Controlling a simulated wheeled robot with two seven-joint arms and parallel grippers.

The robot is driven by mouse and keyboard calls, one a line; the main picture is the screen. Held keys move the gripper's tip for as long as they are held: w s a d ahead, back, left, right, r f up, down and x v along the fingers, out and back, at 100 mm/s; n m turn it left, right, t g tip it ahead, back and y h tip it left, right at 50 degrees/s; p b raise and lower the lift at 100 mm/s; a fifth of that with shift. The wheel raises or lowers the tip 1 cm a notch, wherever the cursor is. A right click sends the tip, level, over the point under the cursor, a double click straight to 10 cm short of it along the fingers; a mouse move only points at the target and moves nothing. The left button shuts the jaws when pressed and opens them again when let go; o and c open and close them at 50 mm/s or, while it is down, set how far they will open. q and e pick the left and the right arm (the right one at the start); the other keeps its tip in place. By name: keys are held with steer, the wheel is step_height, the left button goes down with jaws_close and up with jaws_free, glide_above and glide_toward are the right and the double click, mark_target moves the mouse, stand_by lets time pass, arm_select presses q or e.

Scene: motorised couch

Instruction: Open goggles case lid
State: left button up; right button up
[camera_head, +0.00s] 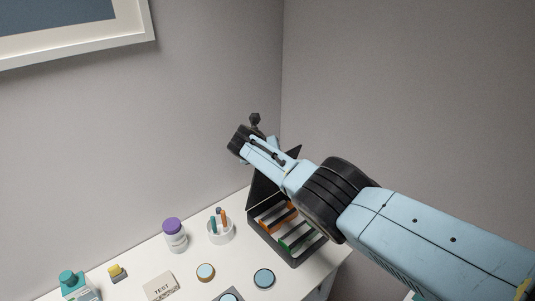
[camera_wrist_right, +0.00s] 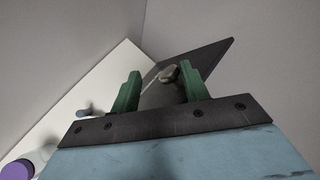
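The goggles case (camera_head: 262,233) is a dark box at the right end of the white table, with orange and green pieces inside. Its dark lid (camera_head: 262,194) stands raised at the back, partly hidden behind my right arm. In the right wrist view the lid (camera_wrist_right: 212,57) is a slanted dark panel with a small rounded grey-brown knob (camera_wrist_right: 169,73). My right gripper (camera_wrist_right: 160,69) is open, its green fingers apart. The knob shows between the fingertips; I cannot tell whether anything touches. My left gripper is not in view.
On the table (camera_head: 140,250) are a purple-capped bottle (camera_head: 175,236), a white holder (camera_head: 221,233) with coloured sticks, a TEST block (camera_head: 160,286), round discs (camera_head: 264,278) and a teal-topped carton (camera_head: 75,285). Grey walls meet in a corner behind the case.

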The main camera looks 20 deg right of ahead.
steer(key=shift+d+r, duration=0.1)
steer(key=shift+d, duration=0.05)
steer(key=shift+r, duration=0.15)
steer(key=p+v, duration=0.2)
steer(key=p, duration=0.2)
steer(key=shift+r, duration=0.25)
steer(key=shift+s+a+r+p, duration=0.2)
steer(key=shift+s+a+p, duration=0.05)
steer(key=shift+p, duration=0.15)
steer(key=p+v, duration=0.1)
steer(key=v, duration=0.9)
steer(key=shift+f, duration=0.25)
steer(key=shift+s+a, duration=0.1)
steer(key=shift+s, duration=0.05)
